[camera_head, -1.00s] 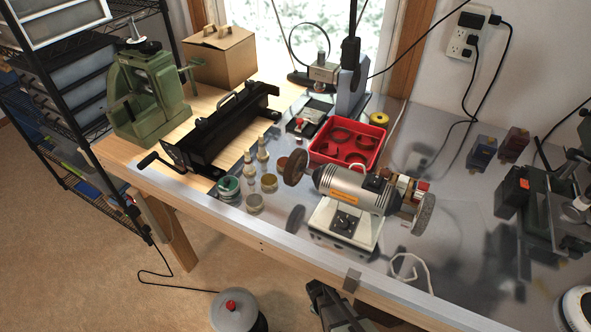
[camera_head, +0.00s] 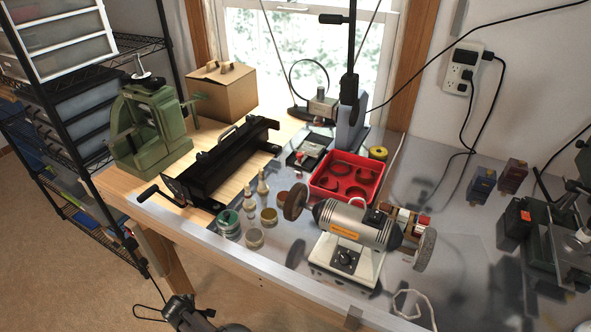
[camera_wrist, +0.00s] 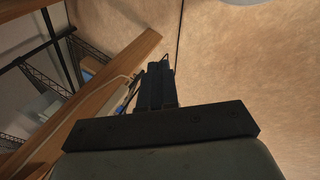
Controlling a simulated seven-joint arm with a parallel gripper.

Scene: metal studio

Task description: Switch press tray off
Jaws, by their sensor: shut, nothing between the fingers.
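No part is clearly labelled as a press tray. In the head view a small black tray (camera_head: 309,152) with a reddish piece in it lies by the foot of a grey press (camera_head: 350,125) with a tall black lever. I cannot make out a switch on it. My gripper (camera_head: 180,308) is low at the bottom edge, in front of and below the bench, far from that tray. In the wrist view my gripper (camera_wrist: 158,75) shows two dark fingers together with nothing between them, over the floor beside a wooden bench part.
On the bench (camera_head: 265,272) stand a bench grinder (camera_head: 352,235), a red tray (camera_head: 346,178), a black sheet bender (camera_head: 215,165), a green press (camera_head: 150,130) and several small jars. A wire shelf (camera_head: 75,110) is at left. A wall outlet (camera_head: 462,70) has cords.

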